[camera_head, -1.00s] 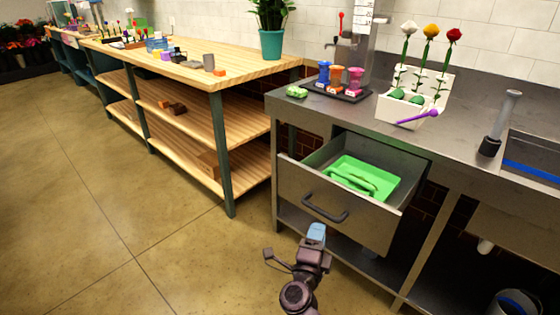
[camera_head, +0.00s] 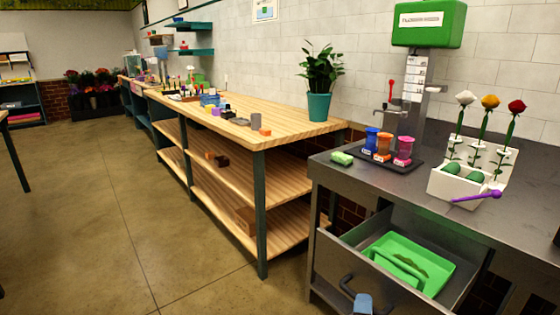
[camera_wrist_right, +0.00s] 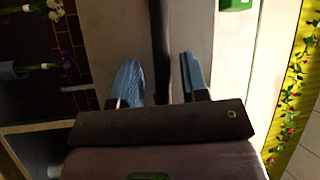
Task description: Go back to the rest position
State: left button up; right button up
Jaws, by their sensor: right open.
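My right gripper (camera_head: 363,304) shows at the bottom edge of the head view as a blue fingertip, in front of the open drawer near its dark handle (camera_head: 347,284). In the right wrist view the two blue fingers of the right gripper (camera_wrist_right: 160,82) stand apart. A dark strip lies between them in the picture; I cannot tell what it is. My left gripper is not in view. The drawer (camera_head: 335,262) is pulled out and holds a green tray (camera_head: 425,257).
The steel counter (camera_head: 400,190) carries a white holder (camera_head: 440,184) with white, yellow and red roses, a purple tool (camera_head: 476,196), coloured containers (camera_head: 383,147) and a green item (camera_head: 342,158). A wooden shelf table (camera_head: 280,128) stands left. The floor (camera_head: 90,220) there is clear.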

jog(key=s+f+n+g+y, duration=0.5)
jog(key=s+n, duration=0.4)
jog(key=s, duration=0.3)
jog(key=s+f+n+g+y, duration=0.45)
jog(key=s+n, duration=0.35)
jog(key=s, duration=0.4)
jog(key=s+d+r+n+g+h, duration=0.1)
jog(key=s+d+g, duration=0.2)
jog(key=s, duration=0.5)
jog(key=s+d+r+n+g+h, duration=0.1)
jog(key=s+d+g+h, duration=0.15)
jog(key=s, duration=0.45)
jog(key=s+d+r+n+g, duration=0.1)
jog(key=s+d+r+g, duration=0.2)
jog(key=s, duration=0.5)
pick_arm(q)
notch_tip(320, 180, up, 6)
jog(key=p, duration=0.7)
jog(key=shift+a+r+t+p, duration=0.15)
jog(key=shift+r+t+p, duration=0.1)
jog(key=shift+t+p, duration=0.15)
pick_arm(e)
jog(key=w+t, duration=1)
jog(key=w, duration=0.2)
jog(key=shift+w+a+r+n+y, duration=0.3)
jog(key=shift+w+r, duration=0.05)
jog(key=shift+w, duration=0.05)
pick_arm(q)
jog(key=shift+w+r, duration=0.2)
